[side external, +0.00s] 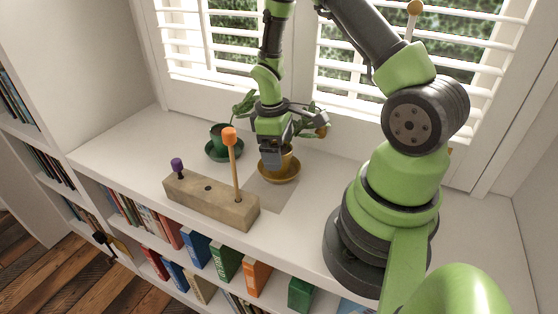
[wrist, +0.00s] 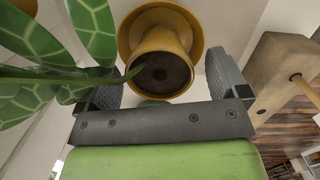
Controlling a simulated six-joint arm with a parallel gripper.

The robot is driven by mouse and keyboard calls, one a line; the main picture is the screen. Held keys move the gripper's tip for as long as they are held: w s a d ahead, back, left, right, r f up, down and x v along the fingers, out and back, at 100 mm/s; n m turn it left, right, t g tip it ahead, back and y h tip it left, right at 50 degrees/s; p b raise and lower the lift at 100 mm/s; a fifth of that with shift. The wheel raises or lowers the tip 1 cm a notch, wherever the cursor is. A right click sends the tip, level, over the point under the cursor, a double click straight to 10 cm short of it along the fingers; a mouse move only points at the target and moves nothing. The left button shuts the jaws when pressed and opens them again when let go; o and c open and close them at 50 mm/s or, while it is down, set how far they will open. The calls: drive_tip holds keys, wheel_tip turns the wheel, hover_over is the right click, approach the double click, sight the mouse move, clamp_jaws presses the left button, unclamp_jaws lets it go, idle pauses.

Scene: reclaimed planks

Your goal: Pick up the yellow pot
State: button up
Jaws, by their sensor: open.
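The yellow pot (side external: 288,163) stands upright on a yellow saucer (side external: 279,179) on the white sill shelf, partly hidden behind my gripper in the side view. My gripper (side external: 273,160) is over it, pointing down. In the wrist view the yellow pot (wrist: 166,42) shows its round rim and dark soil, with a green stem and large veined leaves (wrist: 35,75) reaching to the left. The fingers of my gripper (wrist: 168,88) are apart, one on each side of the pot's rim. I cannot tell whether either finger touches it.
A green pot (side external: 218,134) on a green saucer (side external: 217,153) stands to the left. A wooden block (side external: 210,201) with an orange-topped peg (side external: 231,150) and a purple-topped peg (side external: 177,166) lies in front. Window shutters (side external: 215,45) are behind. The shelf's left end is clear.

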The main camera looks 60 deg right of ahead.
drive_tip(key=c, duration=1.3)
drive_tip(key=shift+o, duration=0.2)
wheel_tip(320, 180, up, 13)
wheel_tip(320, 180, down, 10)
drive_tip(key=m, duration=0.4)
drive_tip(key=shift+r, duration=0.2)
drive_tip(key=shift+f, duration=1.35)
